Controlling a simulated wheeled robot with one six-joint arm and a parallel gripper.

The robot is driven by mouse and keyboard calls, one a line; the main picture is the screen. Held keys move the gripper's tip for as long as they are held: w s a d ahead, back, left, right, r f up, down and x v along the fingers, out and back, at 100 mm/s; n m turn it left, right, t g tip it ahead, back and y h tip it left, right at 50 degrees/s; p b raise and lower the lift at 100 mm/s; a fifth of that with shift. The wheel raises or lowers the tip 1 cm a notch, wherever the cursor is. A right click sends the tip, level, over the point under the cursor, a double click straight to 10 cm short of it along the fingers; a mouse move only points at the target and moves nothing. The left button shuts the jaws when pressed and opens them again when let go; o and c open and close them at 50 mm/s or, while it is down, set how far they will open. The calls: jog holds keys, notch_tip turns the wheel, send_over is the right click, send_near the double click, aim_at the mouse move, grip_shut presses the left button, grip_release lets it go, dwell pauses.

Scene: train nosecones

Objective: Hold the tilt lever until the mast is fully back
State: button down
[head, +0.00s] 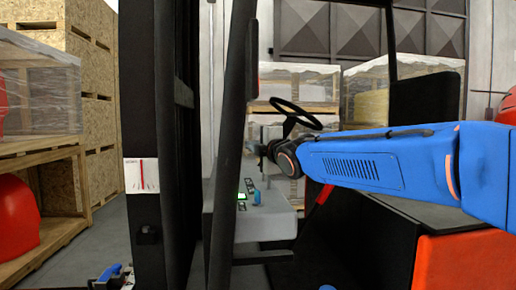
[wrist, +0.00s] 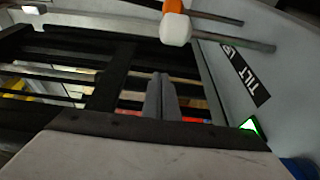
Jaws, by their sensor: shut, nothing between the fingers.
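The wrist view shows a knob in orange and white (wrist: 176,26) at the top, and a black label reading TILT (wrist: 246,72) on a pale panel to the right. Whether this knob is the tilt lever's, I cannot tell. My gripper (wrist: 160,97) is shut and empty, its grey fingers together below the knob and apart from it in the picture. In the head view the forklift's black mast (head: 172,130) stands in front of the cab. My arm reaches into the cab from the right; its gripper end is partly hidden by a black post.
The grey console (head: 268,226) carries a green display (head: 241,196) and a blue-topped lever (head: 258,197). A steering wheel (head: 297,113) is close above my wrist. A white gauge card with a red line (head: 141,175) is on the mast.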

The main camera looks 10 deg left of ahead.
jog(key=shift+w+d, duration=0.25)
jog(key=shift+d, duration=0.35)
jog(key=shift+w+d, duration=0.25)
jog(key=shift+d, duration=0.4)
jog(key=shift+w+d, duration=0.25)
jog(key=shift+d, duration=0.35)
jog(key=shift+d, duration=0.1)
